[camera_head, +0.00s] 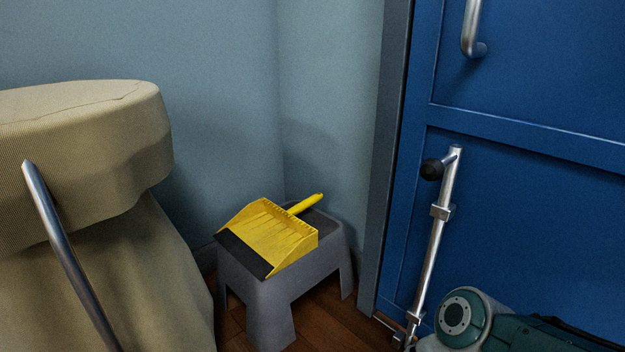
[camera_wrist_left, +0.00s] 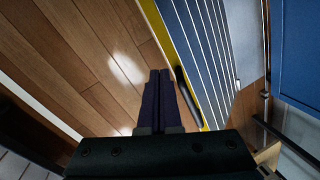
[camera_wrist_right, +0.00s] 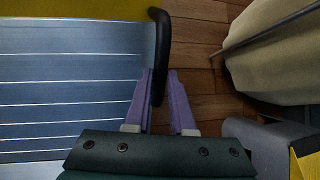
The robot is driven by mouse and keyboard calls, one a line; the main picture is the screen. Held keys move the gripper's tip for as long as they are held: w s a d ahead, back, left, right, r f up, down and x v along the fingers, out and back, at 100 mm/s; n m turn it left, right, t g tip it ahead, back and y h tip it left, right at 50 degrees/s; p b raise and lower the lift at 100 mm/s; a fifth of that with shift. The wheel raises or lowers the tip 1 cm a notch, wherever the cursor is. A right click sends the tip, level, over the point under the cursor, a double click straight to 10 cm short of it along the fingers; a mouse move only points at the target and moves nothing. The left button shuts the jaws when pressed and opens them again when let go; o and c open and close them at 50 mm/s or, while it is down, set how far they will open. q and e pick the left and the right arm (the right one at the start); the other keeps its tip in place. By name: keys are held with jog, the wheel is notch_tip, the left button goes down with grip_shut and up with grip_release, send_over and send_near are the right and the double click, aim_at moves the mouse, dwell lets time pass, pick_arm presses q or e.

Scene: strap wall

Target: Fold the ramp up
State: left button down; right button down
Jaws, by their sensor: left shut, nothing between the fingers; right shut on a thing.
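The ramp (camera_wrist_right: 70,75) is a grey-blue board with pale stripes and a yellow edge; it fills the left of the right wrist view. A black bar handle (camera_wrist_right: 160,40) curves along its side. My right gripper (camera_wrist_right: 160,78) has its purple fingers shut on this handle. In the left wrist view the striped ramp (camera_wrist_left: 207,50) runs slantwise at the right, with a yellow edge and a black handle (camera_wrist_left: 188,96). My left gripper (camera_wrist_left: 160,73) is shut and empty, left of that handle over wooden floor. Neither the ramp nor the gripper fingers show in the head view.
A blue door (camera_head: 530,90) with a metal bar (camera_head: 432,250) stands at the right. A grey stool (camera_head: 268,310) bears a yellow dustpan (camera_head: 268,236). A cloth-covered object (camera_head: 110,150) stands at the left. Bare floor (camera_wrist_left: 90,50) lies beside my left gripper.

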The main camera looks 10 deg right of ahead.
pick_arm(q)
jog(key=s+m, duration=0.9)
jog(key=m, duration=0.2)
jog(key=s+d+x, duration=0.1)
jog(key=x, duration=1)
pick_arm(e)
jog(key=shift+r, duration=0.1)
pick_arm(q)
jog(key=shift+g, duration=0.3)
jog(key=shift+w+d+r, duration=0.55)
jog(key=shift+w+r, duration=0.15)
jog(key=shift+w+d+r, duration=0.5)
jog(key=shift+w+r, duration=0.2)
jog(key=shift+w, duration=0.05)
